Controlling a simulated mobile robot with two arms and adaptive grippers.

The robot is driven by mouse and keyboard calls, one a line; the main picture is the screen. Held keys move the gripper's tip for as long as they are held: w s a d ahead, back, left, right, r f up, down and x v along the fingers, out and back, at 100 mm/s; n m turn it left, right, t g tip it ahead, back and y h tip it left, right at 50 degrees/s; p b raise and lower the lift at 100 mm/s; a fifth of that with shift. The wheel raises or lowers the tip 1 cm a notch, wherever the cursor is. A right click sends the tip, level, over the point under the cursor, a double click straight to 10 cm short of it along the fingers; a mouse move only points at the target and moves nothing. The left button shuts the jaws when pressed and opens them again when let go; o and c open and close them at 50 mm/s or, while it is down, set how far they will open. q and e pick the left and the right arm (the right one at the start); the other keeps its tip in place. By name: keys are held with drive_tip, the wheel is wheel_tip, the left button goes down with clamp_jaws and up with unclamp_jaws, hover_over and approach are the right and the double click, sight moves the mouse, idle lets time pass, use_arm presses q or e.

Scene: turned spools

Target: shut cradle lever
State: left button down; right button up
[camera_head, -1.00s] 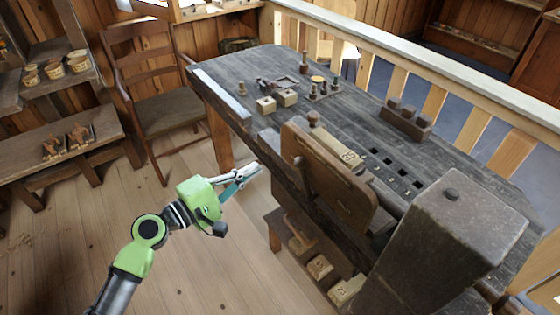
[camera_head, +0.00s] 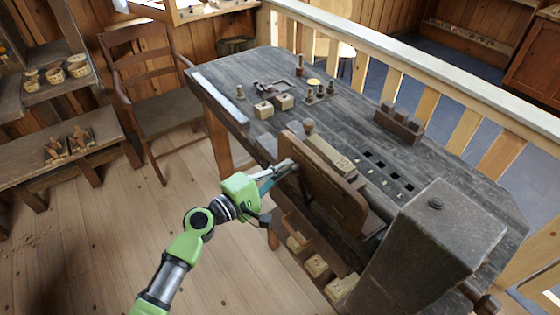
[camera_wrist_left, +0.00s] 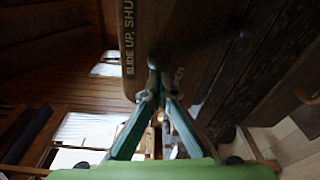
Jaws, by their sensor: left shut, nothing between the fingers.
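A brown wooden board (camera_head: 325,185) stands upright at the near edge of the bench. In the left wrist view the board (camera_wrist_left: 185,35) fills the upper middle, with the words "SLIDE UP, SHUT" partly showing on it. My right gripper is not in view.
The dark bench (camera_head: 235,75) carries small wooden blocks (camera_head: 284,101), a pegged block (camera_head: 398,124) and square slots. A large grey block (camera_head: 440,235) stands at the near right. Numbered blocks (camera_head: 316,266) sit on a low shelf below. The floor at left is clear.

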sight(326, 184)
use_arm(q)
drive_tip(key=shift+w+f, duration=0.1)
idle(0.3)
drive_tip(key=shift+s+d+r+m+b, duration=0.35)
drive_tip(key=shift+s+m+b, duration=0.15)
drive_tip(key=shift+m+b, duration=0.15)
drive_tip(key=shift+s+d+r+m+b, duration=0.3)
drive_tip(key=shift+s+m+b, duration=0.2)
drive_tip(key=shift+m+b, duration=0.15)
drive_tip(key=s+d+m+b, duration=0.1)
drive_tip(key=m, duration=0.1)
drive_tip(key=s+d+r+m+b, duration=0.1)
drive_tip(key=s+d+m+h+b, duration=0.1)
drive_tip(key=s+m, duration=0.1)
drive_tip(key=shift+r+m+t, duration=0.2)
drive_tip(key=shift+m+t, duration=0.1)
drive_tip(key=s+m, duration=0.1)
drive_tip(key=s+d+m+b, duration=0.1)
drive_tip(key=m, duration=0.1)
drive_tip(key=shift+s+d+h+b, duration=0.1)
drive_tip(key=shift+d+h+b, duration=0.15)
drive_tip(key=shift+h+b, duration=0.05)
drive_tip(key=shift+s+d+f+m, duration=0.2)
drive_tip(key=shift+s+d+m, duration=0.3)
drive_tip(key=shift+m, duration=0.3)
drive_tip(key=shift+a, duration=0.1)
drive_tip(key=shift+s+f, duration=0.15)
